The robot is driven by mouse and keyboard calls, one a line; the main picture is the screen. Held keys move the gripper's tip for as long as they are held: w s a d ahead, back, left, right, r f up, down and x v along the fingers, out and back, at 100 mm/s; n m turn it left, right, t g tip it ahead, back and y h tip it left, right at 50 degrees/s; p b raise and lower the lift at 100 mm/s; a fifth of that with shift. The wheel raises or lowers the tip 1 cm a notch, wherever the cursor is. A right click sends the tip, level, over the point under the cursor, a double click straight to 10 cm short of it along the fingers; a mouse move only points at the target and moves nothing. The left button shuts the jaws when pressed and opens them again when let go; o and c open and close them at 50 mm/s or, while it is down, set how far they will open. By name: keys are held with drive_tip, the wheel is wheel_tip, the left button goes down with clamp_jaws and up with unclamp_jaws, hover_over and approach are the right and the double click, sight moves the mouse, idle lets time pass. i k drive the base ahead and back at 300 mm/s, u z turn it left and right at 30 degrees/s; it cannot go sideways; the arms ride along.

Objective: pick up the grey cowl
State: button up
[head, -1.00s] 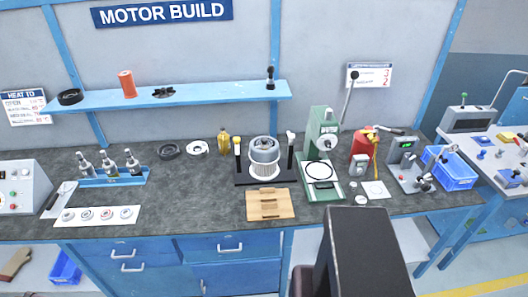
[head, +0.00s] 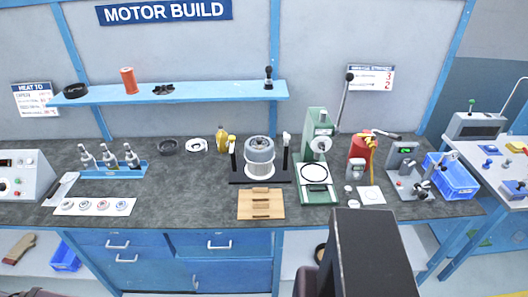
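A grey rounded, cap-like part (head: 260,146), which looks like the grey cowl, sits upright on top of a white cylindrical body (head: 260,168). They stand on a black base (head: 238,177) between two dark upright posts, near the middle of the bench. The grey part's top and front are in plain view; its far side is hidden. My gripper is not in the head view. A dark block of my own body rises at the bottom, right of the middle, and hides part of the bench front.
A wooden block (head: 261,204) lies in front of the black base. A green press (head: 317,165) with a tall lever stands close on its right. A yellow bottle (head: 221,139) stands to its left. The bench top (head: 190,190) left of the wooden block is clear. A shelf (head: 210,92) runs above.

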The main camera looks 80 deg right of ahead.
sight(259, 156)
drive_tip(key=k, duration=2.25)
drive_tip(key=z, duration=1.75)
drive_tip(key=i, duration=0.65)
drive_tip(key=u, duration=0.2)
